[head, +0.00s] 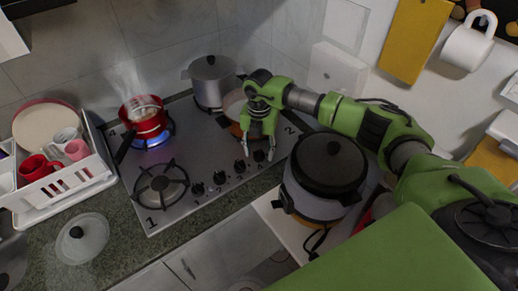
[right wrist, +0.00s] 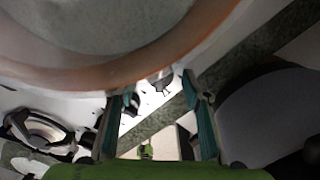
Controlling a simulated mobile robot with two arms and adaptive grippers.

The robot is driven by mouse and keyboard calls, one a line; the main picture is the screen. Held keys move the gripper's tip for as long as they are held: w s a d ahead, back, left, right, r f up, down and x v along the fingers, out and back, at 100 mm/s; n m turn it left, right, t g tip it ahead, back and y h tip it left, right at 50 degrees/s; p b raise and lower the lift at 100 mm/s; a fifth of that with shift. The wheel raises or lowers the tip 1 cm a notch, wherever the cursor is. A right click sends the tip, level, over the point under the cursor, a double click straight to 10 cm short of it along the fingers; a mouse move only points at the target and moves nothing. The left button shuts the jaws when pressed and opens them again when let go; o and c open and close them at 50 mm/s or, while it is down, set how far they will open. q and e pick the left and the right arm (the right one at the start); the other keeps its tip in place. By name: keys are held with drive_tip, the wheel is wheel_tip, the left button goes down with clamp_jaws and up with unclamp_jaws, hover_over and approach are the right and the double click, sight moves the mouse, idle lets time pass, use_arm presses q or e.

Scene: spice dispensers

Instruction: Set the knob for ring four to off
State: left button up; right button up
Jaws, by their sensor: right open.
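A red pot (head: 144,117) steams on the back-left ring, marked 4, over a lit blue flame (head: 155,140). A row of several black knobs (head: 219,178) runs along the hob's front. Which knob belongs to ring four is not readable. My right gripper (head: 258,149) is open and points down at the right end of the row, around or just above the last knob (head: 258,155); contact cannot be told. In the right wrist view dark knob shapes (right wrist: 131,102) show near the open fingers (right wrist: 158,120). My left gripper is not in view.
An orange pan (head: 235,129) sits close behind my right gripper, and its rim (right wrist: 150,70) fills the upper wrist view. A silver pot (head: 212,82) stands behind. A black-lidded cooker (head: 326,170) stands right. Ring 1 (head: 160,184) is bare.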

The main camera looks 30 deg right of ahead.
drive_tip(key=c, duration=1.1)
drive_tip(key=shift+f+n+b, duration=0.1)
drive_tip(key=shift+n+b, duration=0.2)
drive_tip(key=shift+b, duration=0.1)
drive_tip(key=shift+f+n+b, duration=0.1)
drive_tip(key=shift+n+b, duration=0.85)
drive_tip(key=shift+n, duration=0.05)
drive_tip(key=n+b, duration=0.2)
drive_tip(key=n, duration=0.1)
drive_tip(key=shift+b, duration=0.4)
use_arm(q)
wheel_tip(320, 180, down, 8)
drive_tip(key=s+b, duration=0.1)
drive_tip(key=b, duration=0.1)
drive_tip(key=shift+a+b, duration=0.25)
drive_tip(key=shift+b, duration=0.05)
use_arm(e)
drive_tip(key=shift+n, duration=2.1)
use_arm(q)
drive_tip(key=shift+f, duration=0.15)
use_arm(e)
drive_tip(key=shift+r, duration=0.2)
